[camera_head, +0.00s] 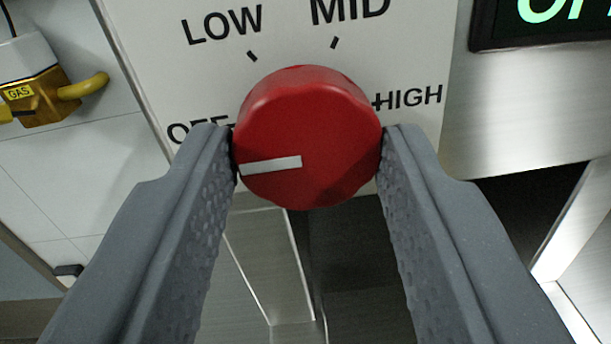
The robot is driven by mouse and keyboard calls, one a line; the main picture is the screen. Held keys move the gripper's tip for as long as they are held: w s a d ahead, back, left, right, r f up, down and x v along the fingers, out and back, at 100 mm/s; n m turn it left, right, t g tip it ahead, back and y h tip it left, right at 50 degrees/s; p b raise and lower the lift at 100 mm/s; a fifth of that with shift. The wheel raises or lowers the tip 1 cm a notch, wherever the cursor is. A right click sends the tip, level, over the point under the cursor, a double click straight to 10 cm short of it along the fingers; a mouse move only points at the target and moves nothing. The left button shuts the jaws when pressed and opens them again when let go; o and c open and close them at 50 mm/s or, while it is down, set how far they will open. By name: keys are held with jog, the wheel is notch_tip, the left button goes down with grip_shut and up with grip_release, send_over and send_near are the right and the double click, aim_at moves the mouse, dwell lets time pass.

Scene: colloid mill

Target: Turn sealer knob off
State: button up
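The red sealer knob (325,125) sits on a white panel marked OFF, LOW, MID and HIGH. Its white pointer lies almost level and points left, toward the OFF side, with its tip just below the OFF label (190,133). My gripper (308,145) has one grey finger on each side of the knob. Both fingertips appear to touch the knob's sides, so it looks shut on it. The left finger partly covers the OFF label.
A dark display with green characters (560,12) is at the upper right. A yellow gas fitting with a GAS label (38,93) is at the left. Metal surfaces and a dark recess lie below the panel.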

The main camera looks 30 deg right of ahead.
jog(key=o, duration=0.4)
jog(key=shift+a+f, duration=0.15)
jog(key=shift+f, duration=0.05)
jog(key=shift+r, duration=0.1)
jog(key=b+v, duration=0.3)
jog(key=v, duration=1)
jog(key=shift+s+a, duration=0.2)
jog(key=shift+s, duration=0.05)
jog(key=shift+w, duration=0.1)
